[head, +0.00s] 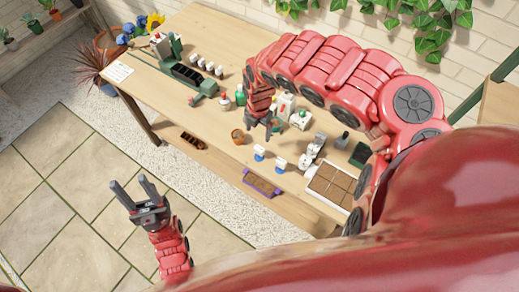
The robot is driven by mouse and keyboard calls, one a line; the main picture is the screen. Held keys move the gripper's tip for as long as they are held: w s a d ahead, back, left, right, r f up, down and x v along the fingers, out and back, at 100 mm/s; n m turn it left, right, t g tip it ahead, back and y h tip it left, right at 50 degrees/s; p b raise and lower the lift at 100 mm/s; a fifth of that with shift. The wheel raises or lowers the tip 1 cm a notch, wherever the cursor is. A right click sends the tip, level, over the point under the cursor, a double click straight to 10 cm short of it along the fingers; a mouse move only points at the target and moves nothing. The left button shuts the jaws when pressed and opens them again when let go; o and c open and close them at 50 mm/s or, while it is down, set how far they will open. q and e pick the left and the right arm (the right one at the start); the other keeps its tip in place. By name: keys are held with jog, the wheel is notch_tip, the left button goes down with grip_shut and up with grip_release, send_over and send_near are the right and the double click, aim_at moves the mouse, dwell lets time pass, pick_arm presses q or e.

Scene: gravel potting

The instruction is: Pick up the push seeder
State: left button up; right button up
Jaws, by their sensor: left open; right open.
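I cannot make out for certain which thing is the push seeder. A green device with a dark cell strip (188,73) lies toward the far left of the table. Two small white and blue items (260,151) (281,164) stand near the front edge. My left gripper (134,192) is open and empty over the tiled floor, in front of the table and clear of it. My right gripper (265,125) is over the middle of the table, pointing down among small items. Its fingers are small and dark, and nothing is clearly held in it.
The wooden table (225,30) holds a terracotta pot (237,136), bottles (285,105), a row of white cups (206,65) and a white tray of brown squares (316,193). The tiled floor at left is clear.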

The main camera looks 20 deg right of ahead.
aim_at(260, 147)
jog(key=f+b, duration=0.2)
jog(key=f, duration=0.1)
jog(key=f+b, duration=0.3)
jog(key=f, duration=0.1)
jog(key=f+b, duration=0.3)
jog(key=f, duration=0.1)
jog(key=shift+s+d, duration=0.2)
jog(key=shift+d, duration=0.05)
jog(key=shift+w+a+f+b, duration=0.1)
jog(key=shift+f+b, duration=0.8)
jog(key=shift+f, duration=0.3)
jog(key=shift+w+f, duration=0.2)
jog(key=shift+f, duration=1.7)
grip_shut()
